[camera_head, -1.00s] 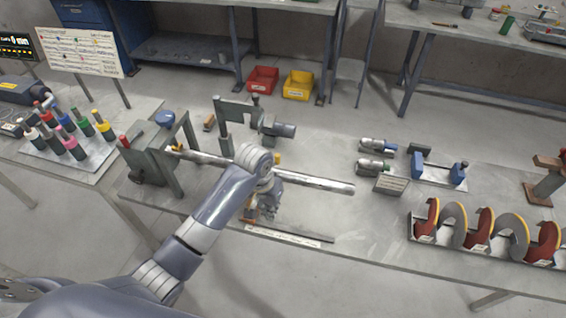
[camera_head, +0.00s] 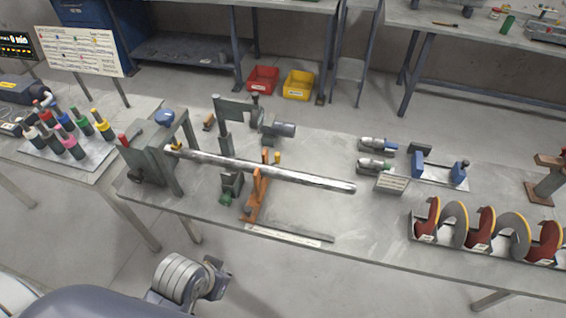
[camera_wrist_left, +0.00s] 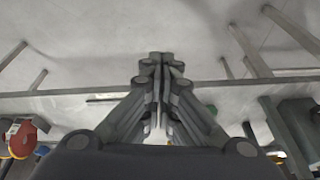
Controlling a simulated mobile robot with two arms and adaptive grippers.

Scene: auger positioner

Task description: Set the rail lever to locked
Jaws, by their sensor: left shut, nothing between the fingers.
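A long grey shaft (camera_head: 300,178) lies across the bench, its left end at a green-grey stand (camera_head: 150,160) with a red-knobbed lever (camera_head: 123,140). An orange support (camera_head: 257,192) with yellow tips stands at the middle of the shaft. A dark block with a green knob (camera_head: 226,198) sits beside it. I cannot tell for certain which part is the rail lever or how it is set. My left gripper (camera_wrist_left: 158,62) is shut and empty in the left wrist view. In the head view my left arm is off the bench's front edge, clear of the parts. My right gripper is not in view.
Several auger flights (camera_head: 480,236) stand on a tray at the right. Two motor-like cylinders (camera_head: 374,165) and a blue clamp (camera_head: 420,166) lie behind. A side table (camera_head: 110,110) with coloured handles is at the left. The front middle of the bench is mostly clear.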

